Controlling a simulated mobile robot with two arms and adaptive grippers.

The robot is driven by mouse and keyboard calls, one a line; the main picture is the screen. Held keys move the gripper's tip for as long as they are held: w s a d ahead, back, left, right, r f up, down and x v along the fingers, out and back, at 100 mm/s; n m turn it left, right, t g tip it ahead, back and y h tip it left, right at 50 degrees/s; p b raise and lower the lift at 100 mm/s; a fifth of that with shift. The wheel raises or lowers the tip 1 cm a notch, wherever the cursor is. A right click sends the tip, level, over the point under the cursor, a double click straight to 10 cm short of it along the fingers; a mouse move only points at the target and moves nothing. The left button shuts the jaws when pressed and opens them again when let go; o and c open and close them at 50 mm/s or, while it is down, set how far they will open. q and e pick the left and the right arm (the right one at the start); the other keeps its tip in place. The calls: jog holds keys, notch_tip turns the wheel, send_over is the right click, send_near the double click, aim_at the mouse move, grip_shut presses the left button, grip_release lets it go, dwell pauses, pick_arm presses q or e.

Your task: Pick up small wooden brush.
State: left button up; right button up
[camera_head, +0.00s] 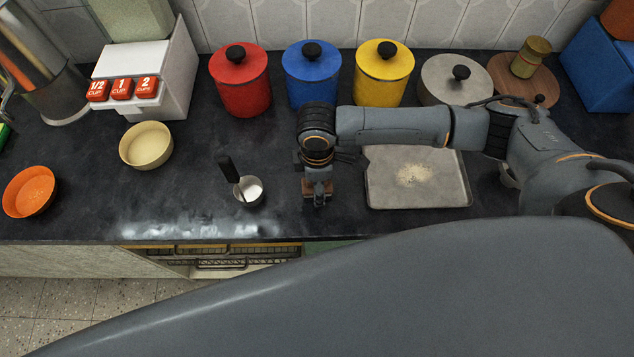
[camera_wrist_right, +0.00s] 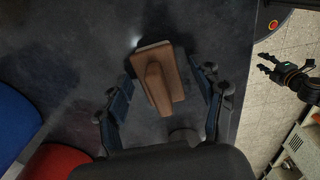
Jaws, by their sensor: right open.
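The small wooden brush (camera_wrist_right: 158,82) is a brown block with a raised handle. It lies on the dark counter in the right wrist view. My right gripper (camera_wrist_right: 164,76) is open, with one finger on each side of the brush and gaps between. In the head view the right gripper (camera_head: 318,199) points down over the brush (camera_head: 308,187), which is mostly hidden behind it. My left gripper (camera_wrist_right: 265,63) shows only in the right wrist view, beyond the counter edge over the floor, with its fingers apart and empty.
A steel tumbler (camera_head: 247,193) with a black-handled tool stands left of the right gripper. A grey tray (camera_head: 440,188) with crumbs lies to the right. Red (camera_head: 241,88), blue (camera_head: 311,80) and yellow (camera_head: 383,82) canisters stand behind. The counter's front edge is close.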

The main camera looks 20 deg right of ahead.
jog(key=c, duration=1.2)
jog(key=shift+c, duration=0.2)
jog(key=shift+r, duration=0.15)
jog(key=shift+r, duration=0.3)
notch_tip(320, 180, up, 2)
jog(key=shift+r+b, duration=0.2)
jog(key=shift+b, duration=0.35)
jog(key=s+d+r+b, duration=0.1)
jog(key=s+d+r, duration=0.8)
jog(key=s+d, duration=0.1)
jog(key=shift+r, duration=0.4)
